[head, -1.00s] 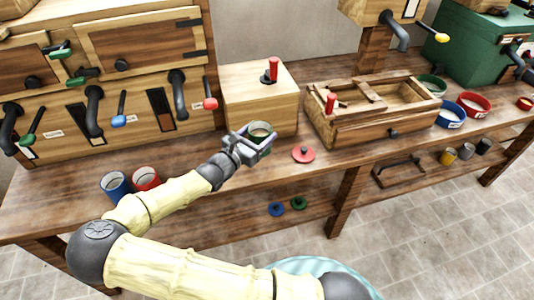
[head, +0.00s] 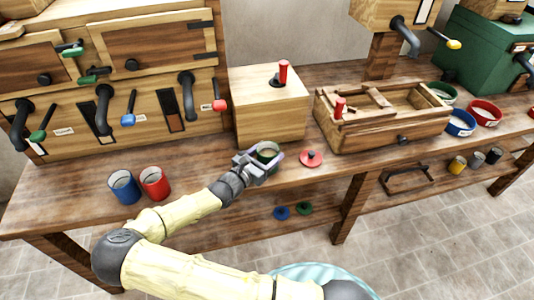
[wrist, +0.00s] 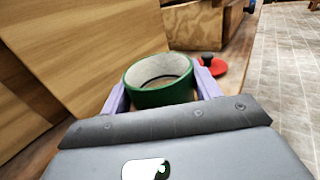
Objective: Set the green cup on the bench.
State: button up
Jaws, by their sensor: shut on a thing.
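The green cup (wrist: 160,94) is between the two fingers of my gripper (wrist: 165,98) in the wrist view, one finger at each side of it. Its open rim faces up and its pale inside shows. In the head view the green cup (head: 267,152) is at the front of the wooden bench (head: 205,165), just before the pale wooden box. My gripper (head: 264,160) is shut on it. I cannot tell whether the cup's base touches the bench top.
A blue cup (head: 124,187) and a red cup (head: 155,183) stand on the bench to the left. A red lid (head: 311,158) lies right of my gripper. The pale box (head: 270,105) is close behind. Bench top between the red cup and my gripper is clear.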

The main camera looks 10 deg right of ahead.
jog(key=o, duration=1.1)
jog(key=shift+w+f, duration=0.1)
jog(key=shift+a, duration=0.2)
jog(key=v, duration=1.2)
jog(key=shift+d+b, duration=0.15)
jog(key=shift+b, duration=0.15)
